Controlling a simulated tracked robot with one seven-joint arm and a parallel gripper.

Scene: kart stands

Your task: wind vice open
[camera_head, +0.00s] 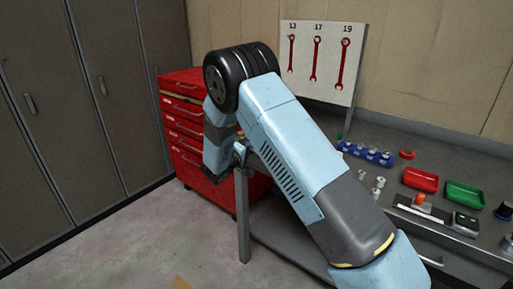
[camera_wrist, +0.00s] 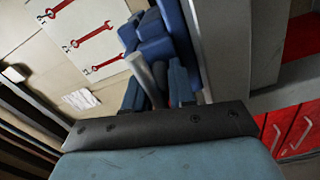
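The blue vice (camera_wrist: 158,38) shows in the wrist view, close in front of my gripper. A pale grey bar (camera_wrist: 143,73), which looks like its handle, runs from it down between my fingers. My gripper (camera_wrist: 157,88) has its two dark blue fingers apart on either side of the bar, with a gap showing; I cannot tell if either touches it.
A red drawer cabinet (camera_head: 183,125) stands beyond the bench's left end. The bench (camera_head: 400,215) holds blue sockets (camera_head: 366,153), a red tray (camera_head: 420,179) and a green tray (camera_head: 464,195) to the right. A wrench board (camera_head: 321,62) stands behind. Floor at lower left is clear.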

